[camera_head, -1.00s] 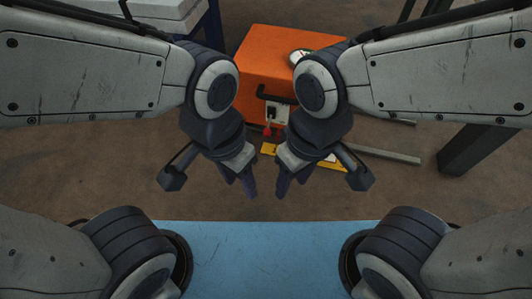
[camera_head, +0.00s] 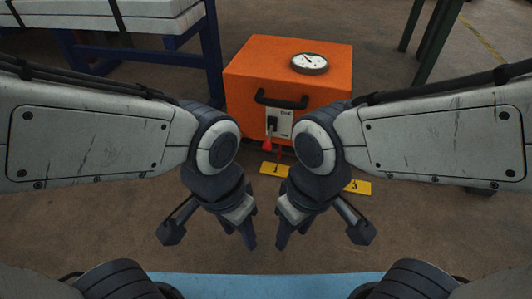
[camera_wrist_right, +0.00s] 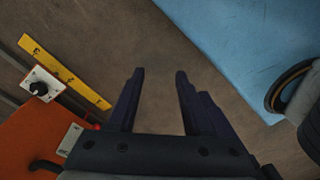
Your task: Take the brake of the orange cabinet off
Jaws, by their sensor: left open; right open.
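The orange cabinet (camera_head: 270,75) stands on the floor ahead, with a black handle (camera_head: 282,101) on its front. Below the handle is a white panel (camera_head: 283,122) with a black switch-like part. A red part (camera_head: 267,146) hangs low by the panel; whether it is the brake, I cannot tell. My left gripper (camera_head: 246,235) and right gripper (camera_head: 287,233) hang open and empty, nearer to me than the cabinet. The right wrist view shows the right gripper (camera_wrist_right: 158,85) with its fingers apart over bare floor, the cabinet (camera_wrist_right: 30,137) at lower left.
A round gauge (camera_head: 310,63) lies on the cabinet's top. A yellow numbered strip (camera_head: 274,169) lies low before it, partly hidden by my right arm. A white-topped bench (camera_head: 150,20) with blue legs stands at back left. A white plate with a black knob (camera_wrist_right: 39,87) shows in the wrist view.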

